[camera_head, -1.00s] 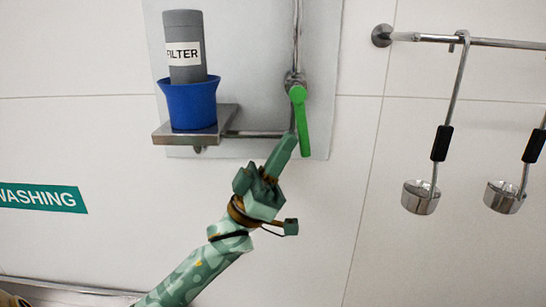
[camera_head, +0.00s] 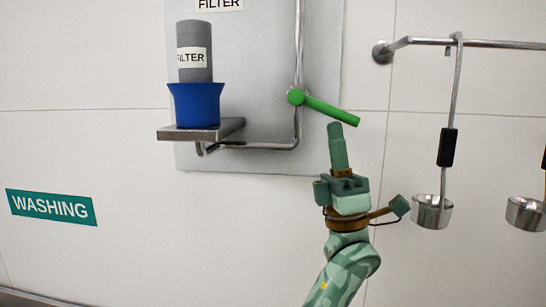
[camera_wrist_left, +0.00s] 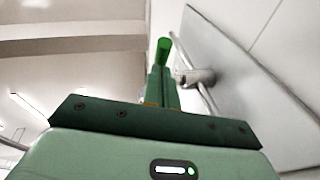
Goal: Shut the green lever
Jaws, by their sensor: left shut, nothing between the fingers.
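The green lever (camera_head: 326,106) is on the vertical metal pipe in the head view. It slants from its pivot on the pipe down to the right. My left gripper (camera_head: 337,128) is shut and empty, its fingertips pointing up just below the lever's free end. In the head view I cannot tell whether they touch. In the left wrist view the lever (camera_wrist_left: 163,50) shows just beyond the closed fingers (camera_wrist_left: 162,75). My right gripper is not in view.
A blue cup (camera_head: 195,106) holding a grey filter cylinder (camera_head: 194,40) stands on a metal shelf (camera_head: 180,134) left of the pipe. Two ladles, one of them the nearer ladle (camera_head: 432,212), hang from a rail (camera_head: 480,43) at right.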

